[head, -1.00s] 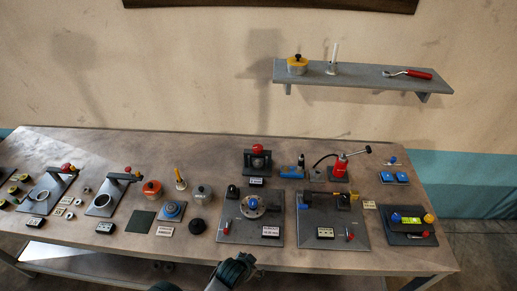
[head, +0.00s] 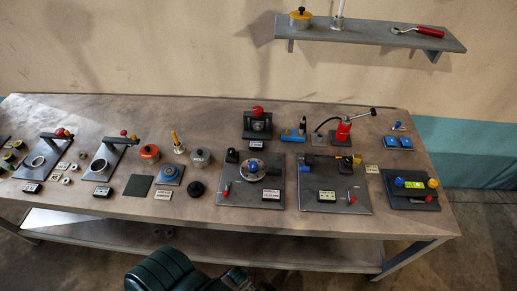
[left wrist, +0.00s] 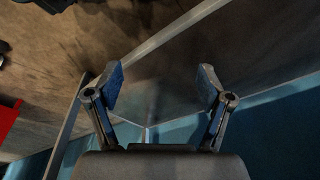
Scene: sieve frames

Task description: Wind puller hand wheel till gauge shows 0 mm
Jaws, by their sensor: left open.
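My left gripper (left wrist: 162,82) is open and empty in the left wrist view, its two fingers spread over floor and a bench edge. Only a dark part of my own arm shows at the bottom of the head view. On the bench, a dark base plate (head: 233,200) carries a round metal flange with a blue centre (head: 253,168) and a small red-tipped lever. Another plate (head: 335,204) to its right carries a dark horizontal shaft assembly (head: 322,160). I cannot tell which part is the puller hand wheel. A green display (head: 415,184) sits on a block at right; its reading is too small.
The bench (head: 70,205) is crowded with fixtures: a red-handled pump (head: 343,130), a red-knobbed press (head: 257,122) and ring stations at left. A wall shelf (head: 370,34) holds a yellow-topped pot (head: 300,18) and a red-handled wrench (head: 418,31). The bench's front strip is clear.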

